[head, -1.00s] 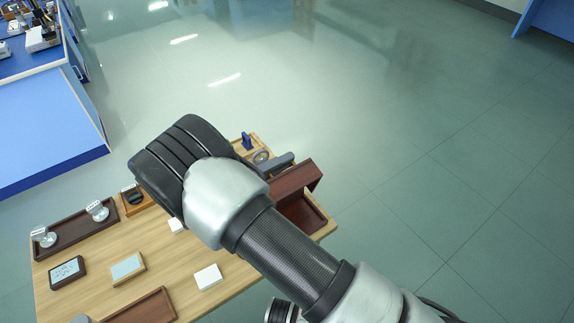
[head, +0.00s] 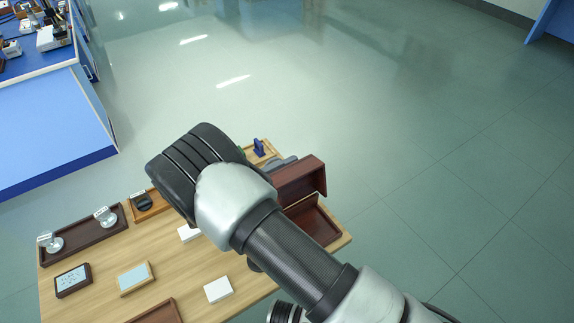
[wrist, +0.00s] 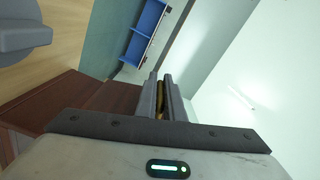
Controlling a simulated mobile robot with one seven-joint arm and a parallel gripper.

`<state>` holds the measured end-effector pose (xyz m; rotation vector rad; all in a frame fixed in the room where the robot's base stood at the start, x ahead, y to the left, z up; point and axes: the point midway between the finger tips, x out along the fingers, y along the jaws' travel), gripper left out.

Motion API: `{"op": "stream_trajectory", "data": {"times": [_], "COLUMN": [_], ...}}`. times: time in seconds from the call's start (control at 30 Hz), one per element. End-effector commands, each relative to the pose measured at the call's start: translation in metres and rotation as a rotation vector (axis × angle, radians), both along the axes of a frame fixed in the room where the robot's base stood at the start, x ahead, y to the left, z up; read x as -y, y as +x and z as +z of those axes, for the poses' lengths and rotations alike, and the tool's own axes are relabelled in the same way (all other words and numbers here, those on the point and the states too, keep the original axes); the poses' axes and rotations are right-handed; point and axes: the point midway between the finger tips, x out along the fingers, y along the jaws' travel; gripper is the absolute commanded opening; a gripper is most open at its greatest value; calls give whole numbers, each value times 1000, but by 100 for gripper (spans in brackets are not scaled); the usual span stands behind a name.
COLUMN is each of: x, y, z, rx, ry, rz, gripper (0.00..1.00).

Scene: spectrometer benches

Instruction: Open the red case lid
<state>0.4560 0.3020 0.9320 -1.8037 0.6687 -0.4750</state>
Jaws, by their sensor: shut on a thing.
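The red case is a reddish-brown wooden box at the right end of the table. Its lid (head: 300,180) is tilted up, and the open base (head: 318,228) shows below it. My gripper's fingers are hidden behind my arm in the head view. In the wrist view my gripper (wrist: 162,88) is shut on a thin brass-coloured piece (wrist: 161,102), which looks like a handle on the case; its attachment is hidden. Reddish-brown wood of the case (wrist: 95,95) fills the left of the wrist view, close beside the fingers.
The wooden table (head: 195,270) holds a dark tray (head: 82,238) with metal pieces, a framed plate (head: 73,279), a pale blue plate (head: 135,278) and a white block (head: 218,290). A blue upright piece (head: 259,148) stands behind my arm. Open floor lies right.

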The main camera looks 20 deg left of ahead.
Motion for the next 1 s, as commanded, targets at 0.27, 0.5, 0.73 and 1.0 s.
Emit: {"op": "stream_trajectory", "data": {"times": [0.27, 0.5, 0.73, 1.0], "x": [-2, -1, -1, -25], "y": [0, 0, -1, -28], "z": [2, 1, 0, -1], "rx": [2, 2, 1, 0], "ry": [3, 2, 2, 3], "rz": [1, 1, 1, 3], "gripper": [0, 26, 26, 26]}}
